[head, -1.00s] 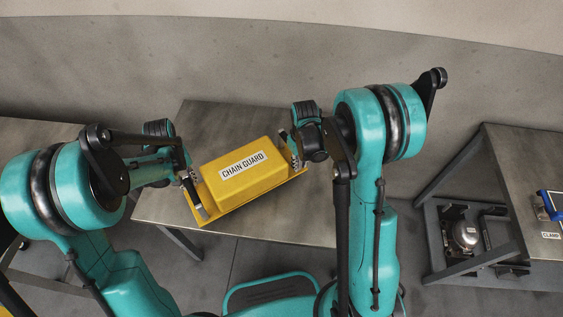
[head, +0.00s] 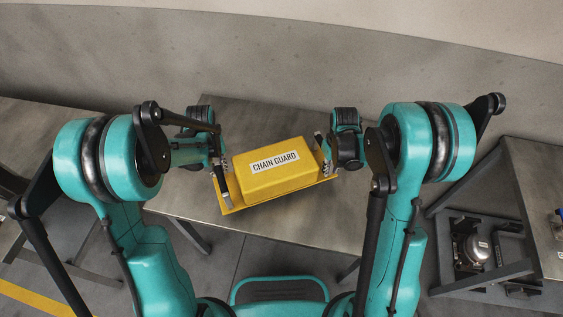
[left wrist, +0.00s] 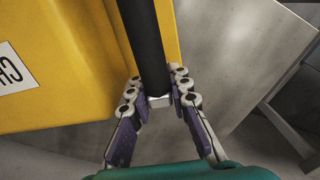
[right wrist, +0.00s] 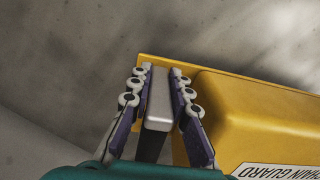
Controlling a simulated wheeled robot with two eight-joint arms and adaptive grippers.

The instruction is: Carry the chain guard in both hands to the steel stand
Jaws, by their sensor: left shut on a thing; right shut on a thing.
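The chain guard (head: 272,175) is a yellow box-shaped cover with a flange, a white label and a dark bar handle at each end. It is over the middle steel-topped table (head: 180,195); any gap below it is hard to judge. My left gripper (head: 222,166) is shut on the left handle, seen close in the left wrist view (left wrist: 158,88). My right gripper (head: 326,164) is shut on the right handle, whose pale end shows in the right wrist view (right wrist: 160,98). The guard looks roughly level. Which steel piece is the stand, I cannot tell.
A second steel-topped frame (head: 545,190) stands at the right, with a metal compressor-like unit (head: 472,250) on its lower level. Another grey table (head: 50,125) is at the far left. A plain wall (head: 300,50) runs behind. Floor shows between the middle table and right frame.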

